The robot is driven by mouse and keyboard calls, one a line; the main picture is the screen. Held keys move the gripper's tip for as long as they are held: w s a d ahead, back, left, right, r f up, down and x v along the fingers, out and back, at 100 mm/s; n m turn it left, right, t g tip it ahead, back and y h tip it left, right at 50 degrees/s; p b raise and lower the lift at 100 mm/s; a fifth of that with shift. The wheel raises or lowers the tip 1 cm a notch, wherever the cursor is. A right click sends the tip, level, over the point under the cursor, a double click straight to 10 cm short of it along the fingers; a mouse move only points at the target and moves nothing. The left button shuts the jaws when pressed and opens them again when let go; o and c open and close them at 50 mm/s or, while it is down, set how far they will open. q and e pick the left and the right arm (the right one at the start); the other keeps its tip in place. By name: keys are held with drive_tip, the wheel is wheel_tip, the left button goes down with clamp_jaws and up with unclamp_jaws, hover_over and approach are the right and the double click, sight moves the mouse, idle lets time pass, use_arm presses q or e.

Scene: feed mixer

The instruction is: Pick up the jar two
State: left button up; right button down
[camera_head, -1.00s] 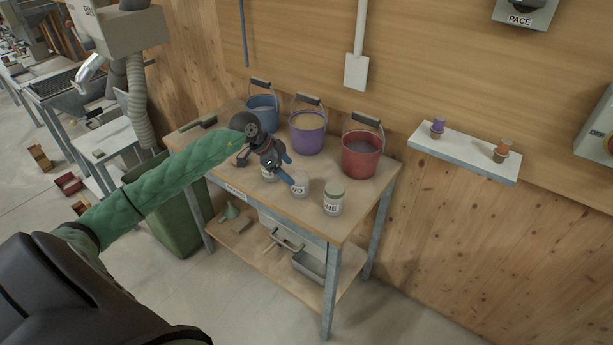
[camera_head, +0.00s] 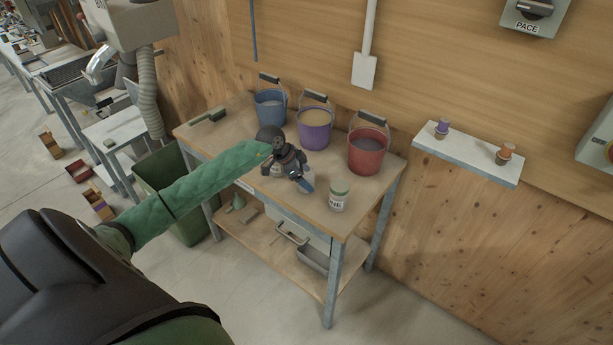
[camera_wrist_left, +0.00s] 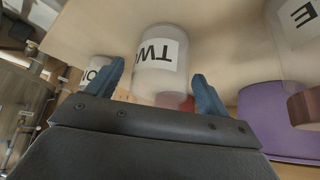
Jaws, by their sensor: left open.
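Jar two (camera_wrist_left: 165,82) is a pale jar with a white label reading "TW", upside down in the left wrist view. It stands between the two blue fingers of my left gripper (camera_wrist_left: 158,72), which is open. In the head view my left gripper (camera_head: 300,181) is at the middle of the workbench and hides most of jar two. Whether the fingers touch the jar I cannot tell. My right gripper is not in view.
Blue (camera_head: 270,108), purple (camera_head: 315,132) and red (camera_head: 367,152) buckets stand behind. Another label ending in "E" (camera_wrist_left: 299,22) shows at the wrist view's corner.

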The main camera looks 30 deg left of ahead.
use_arm(q)
drive_tip(key=shift+w+d+f, duration=0.1)
drive_tip(key=shift+f, duration=0.2)
drive_tip(key=c, duration=1)
drive_tip(key=shift+c, duration=0.4)
drive_tip(key=shift+r, duration=0.2)
